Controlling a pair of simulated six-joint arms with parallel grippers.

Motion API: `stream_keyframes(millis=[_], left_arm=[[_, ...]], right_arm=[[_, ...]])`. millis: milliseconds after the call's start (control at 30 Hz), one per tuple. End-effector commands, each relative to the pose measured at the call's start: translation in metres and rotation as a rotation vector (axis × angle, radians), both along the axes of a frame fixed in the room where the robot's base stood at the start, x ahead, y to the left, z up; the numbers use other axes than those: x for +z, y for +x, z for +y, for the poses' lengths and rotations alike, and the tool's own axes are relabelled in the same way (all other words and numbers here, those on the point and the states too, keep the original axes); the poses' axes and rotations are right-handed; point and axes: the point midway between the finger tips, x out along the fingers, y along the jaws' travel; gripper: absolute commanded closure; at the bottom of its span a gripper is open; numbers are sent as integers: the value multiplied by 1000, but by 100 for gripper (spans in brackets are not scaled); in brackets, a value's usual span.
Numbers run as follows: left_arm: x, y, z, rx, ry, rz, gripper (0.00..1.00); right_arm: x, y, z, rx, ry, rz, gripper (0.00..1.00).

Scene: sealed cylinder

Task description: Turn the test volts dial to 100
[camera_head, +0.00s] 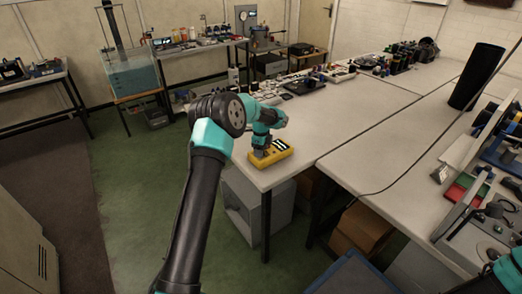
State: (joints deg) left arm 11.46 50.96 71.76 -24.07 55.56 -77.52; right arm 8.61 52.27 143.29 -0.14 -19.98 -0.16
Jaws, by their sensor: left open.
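A yellow meter (284,155) lies near the left corner of the white workbench, with a small dark-and-white display on its right part. My left arm reaches in from the bottom and its gripper (261,153) points down at the left part of the meter's top face. The left gripper is open. The dial is hidden or too small to make out under the gripper, and I cannot tell whether the fingers touch it.
The workbench (330,115) is clear just right of and behind the meter. Small instruments crowd its far edge. A black cylinder (477,77) stands at the right, with a cable running across the bench. Grey apparatus (484,240) stands at the lower right. Boxes sit beneath.

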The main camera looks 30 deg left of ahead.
Motion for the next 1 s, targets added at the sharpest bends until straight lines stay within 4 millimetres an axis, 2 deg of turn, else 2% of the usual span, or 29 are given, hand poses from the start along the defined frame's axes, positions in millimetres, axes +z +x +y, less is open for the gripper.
stream_keyframes(millis=[233, 733, 1000], left_arm=[[0, 0, 0, 0, 0, 0, 47], [0, 0, 0, 0, 0, 0, 94], [0, 0, 0, 18, 0, 0, 94]], right_arm=[[0, 0, 0, 0, 0, 0, 57], [0, 0, 0, 0, 0, 0, 57], [0, 0, 0, 0, 0, 0, 57]])
